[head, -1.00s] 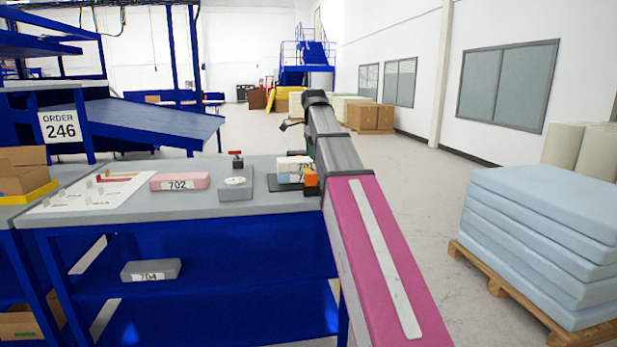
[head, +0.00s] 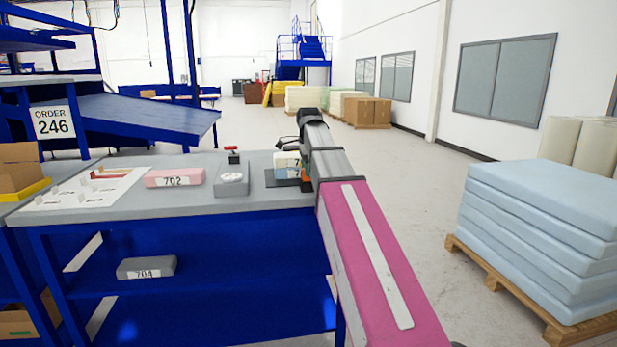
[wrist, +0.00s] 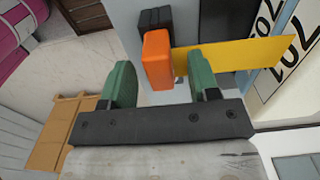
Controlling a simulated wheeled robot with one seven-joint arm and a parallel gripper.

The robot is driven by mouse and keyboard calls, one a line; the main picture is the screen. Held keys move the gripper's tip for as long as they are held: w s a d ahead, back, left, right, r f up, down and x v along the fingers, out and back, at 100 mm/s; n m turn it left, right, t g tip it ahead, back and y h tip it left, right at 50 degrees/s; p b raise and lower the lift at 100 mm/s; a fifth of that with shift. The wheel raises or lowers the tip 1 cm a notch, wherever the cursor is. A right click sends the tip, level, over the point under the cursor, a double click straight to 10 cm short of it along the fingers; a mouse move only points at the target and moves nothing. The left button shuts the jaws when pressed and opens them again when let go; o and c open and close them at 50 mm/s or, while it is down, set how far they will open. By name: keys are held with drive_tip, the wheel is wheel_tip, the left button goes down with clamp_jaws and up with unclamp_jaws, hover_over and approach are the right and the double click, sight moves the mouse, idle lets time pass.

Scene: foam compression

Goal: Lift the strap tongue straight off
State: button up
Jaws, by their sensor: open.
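An orange block-like tab (wrist: 157,60), which I take to be the strap tongue, stands between the two green fingers of my gripper (wrist: 161,82) in the wrist view. My gripper is open, with visible gaps on both sides of the tab. A flat yellow strip (wrist: 235,58) runs right from behind the tab, past the right finger. A black piece (wrist: 155,19) lies beyond the tab. In the head view, a pale block with a number label (head: 287,163) sits on a dark base (head: 282,182) at the bench's right end. My arm hides its right side and most of the orange part.
On the grey bench (head: 250,204) are a pink block marked 702 (head: 174,177), a grey device with a red-topped knob (head: 232,180) and a white board (head: 85,190). A grey block marked 704 (head: 146,267) lies on the shelf below. Blue foam sheets (head: 540,225) stand at right.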

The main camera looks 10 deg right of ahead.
wheel_tip(320, 180, down, 2)
drive_tip(key=shift+f, duration=0.2)
drive_tip(key=c, duration=1)
drive_tip(key=shift+r, duration=0.1)
